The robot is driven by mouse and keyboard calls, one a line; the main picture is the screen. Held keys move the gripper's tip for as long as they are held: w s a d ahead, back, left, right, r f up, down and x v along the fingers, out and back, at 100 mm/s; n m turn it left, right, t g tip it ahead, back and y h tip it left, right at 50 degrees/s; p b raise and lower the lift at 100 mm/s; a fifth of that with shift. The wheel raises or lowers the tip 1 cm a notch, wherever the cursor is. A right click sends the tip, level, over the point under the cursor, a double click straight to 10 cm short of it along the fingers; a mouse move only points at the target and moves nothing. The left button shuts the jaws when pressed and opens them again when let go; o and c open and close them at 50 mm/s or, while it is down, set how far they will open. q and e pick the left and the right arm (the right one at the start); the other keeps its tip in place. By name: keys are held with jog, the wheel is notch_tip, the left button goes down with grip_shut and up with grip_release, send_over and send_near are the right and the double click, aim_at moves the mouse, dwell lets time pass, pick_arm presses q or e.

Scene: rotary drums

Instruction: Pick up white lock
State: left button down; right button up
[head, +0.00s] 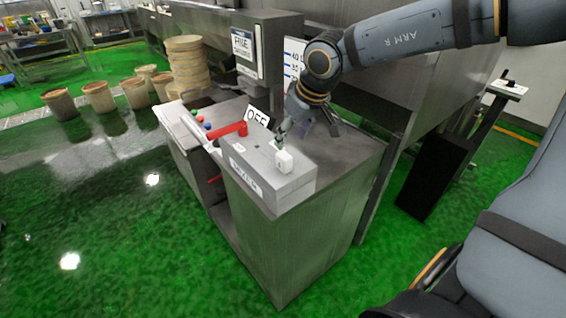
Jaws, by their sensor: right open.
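The white lock (284,161) is a small pale block on the grey metal box (266,181) at the front end of the steel cabinet, in the middle of the head view. My right gripper (281,140) comes down from the upper right and is open, its fingertips just above and beside the lock. They are small here, and I cannot tell whether they touch it. My left gripper is not in view.
A red handle (229,133) sticks out beside the box, near an OFF sign (258,117). A dark bin (434,176) stands right of the cabinet. Several tan drums (98,96) stand at the left. Green floor is free in front.

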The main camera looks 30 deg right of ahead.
aim_at(284, 155)
jog(key=x, duration=0.4)
jog(key=shift+w+a+f, duration=0.1)
jog(key=shift+w+f, duration=0.1)
jog(key=x, duration=0.3)
jog(key=p+x, duration=0.1)
jog(key=x, duration=0.1)
jog(key=shift+s+f, duration=0.2)
jog(key=shift+s+r, duration=0.15)
jog(key=c, duration=0.3)
grip_shut()
